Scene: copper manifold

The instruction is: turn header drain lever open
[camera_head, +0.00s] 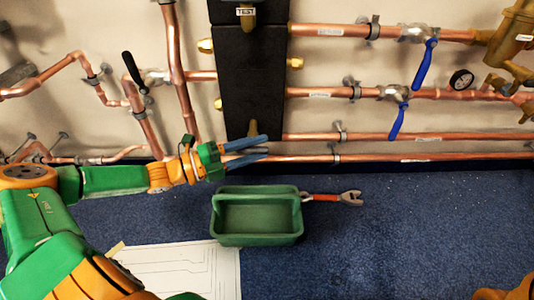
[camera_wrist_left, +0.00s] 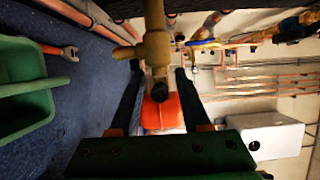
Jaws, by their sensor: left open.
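My left gripper (camera_head: 265,147) is open, its two blue fingers pointing right just below the foot of the black upright block (camera_head: 248,75). A brass fitting (camera_head: 253,128) sits at the block's bottom end, just above the fingers. In the left wrist view the open fingers (camera_wrist_left: 157,82) stand either side of a brass valve body (camera_wrist_left: 153,48) with a dark round end. An orange-red piece (camera_wrist_left: 160,112) shows between the fingers; I cannot tell whether it is a lever. No visible part is labelled as the header drain lever. My right gripper is out of view.
Copper pipes (camera_head: 400,138) run along the wall, with two blue levers (camera_head: 425,63) (camera_head: 398,120) at right and a black lever (camera_head: 134,73) at left. A green tray (camera_head: 257,239) and a red-handled wrench (camera_head: 330,198) lie on the blue floor, beside a paper drawing (camera_head: 190,272).

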